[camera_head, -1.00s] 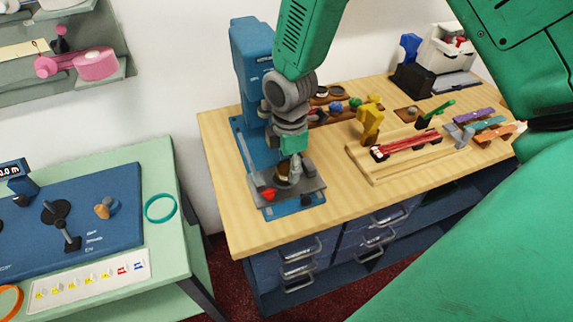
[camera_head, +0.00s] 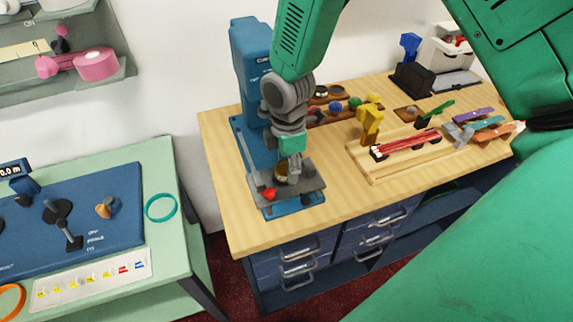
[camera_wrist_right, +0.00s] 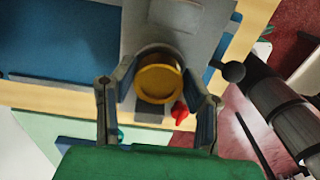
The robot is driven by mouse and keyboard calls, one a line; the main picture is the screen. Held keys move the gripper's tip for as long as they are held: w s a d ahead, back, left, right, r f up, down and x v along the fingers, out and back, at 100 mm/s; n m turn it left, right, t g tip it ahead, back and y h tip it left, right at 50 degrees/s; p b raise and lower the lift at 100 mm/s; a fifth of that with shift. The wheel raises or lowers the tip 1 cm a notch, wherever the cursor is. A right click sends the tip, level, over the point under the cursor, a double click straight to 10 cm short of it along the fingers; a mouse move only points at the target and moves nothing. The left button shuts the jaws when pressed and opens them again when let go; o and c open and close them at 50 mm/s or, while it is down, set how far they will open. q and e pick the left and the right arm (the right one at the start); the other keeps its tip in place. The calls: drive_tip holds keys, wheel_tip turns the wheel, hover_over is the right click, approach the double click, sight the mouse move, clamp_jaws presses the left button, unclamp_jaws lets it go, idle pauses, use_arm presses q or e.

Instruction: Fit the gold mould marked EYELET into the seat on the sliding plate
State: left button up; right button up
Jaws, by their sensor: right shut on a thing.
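The gold mould (camera_wrist_right: 160,82) is a round, shallow cup between the two fingers of my right gripper (camera_wrist_right: 158,74), which is shut on it. No EYELET marking is legible. In the head view the right gripper (camera_head: 291,171) points down over the grey sliding plate (camera_head: 310,187) at the foot of the blue press (camera_head: 250,62), and the mould (camera_head: 281,178) shows in part beside its fingers. In the wrist view a grey rim curves behind the mould. The seat is largely hidden, and I cannot tell whether the mould is in it. My left gripper is out of view.
A red knob (camera_head: 268,193) is at the plate's front left corner. A wooden tray (camera_head: 376,177) with red strips and a yellow stand (camera_head: 369,124) lies to the right. A green side table (camera_head: 165,165) stands left, across a gap. The worktop's front strip is clear.

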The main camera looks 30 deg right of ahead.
sight(285, 168)
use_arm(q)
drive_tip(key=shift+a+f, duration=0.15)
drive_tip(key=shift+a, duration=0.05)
use_arm(e)
drive_tip(key=shift+a+f, duration=0.1)
drive_tip(key=shift+a, duration=0.15)
drive_tip(key=o, duration=1.4)
drive_tip(key=shift+a, duration=0.1)
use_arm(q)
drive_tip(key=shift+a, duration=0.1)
use_arm(e)
drive_tip(key=shift+d+r, duration=0.2)
drive_tip(key=shift+r, duration=0.2)
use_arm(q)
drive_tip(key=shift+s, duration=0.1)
use_arm(e)
wheel_tip(285, 168, up, 11)
drive_tip(key=shift+w, duration=0.15)
drive_tip(key=shift+a, duration=0.1)
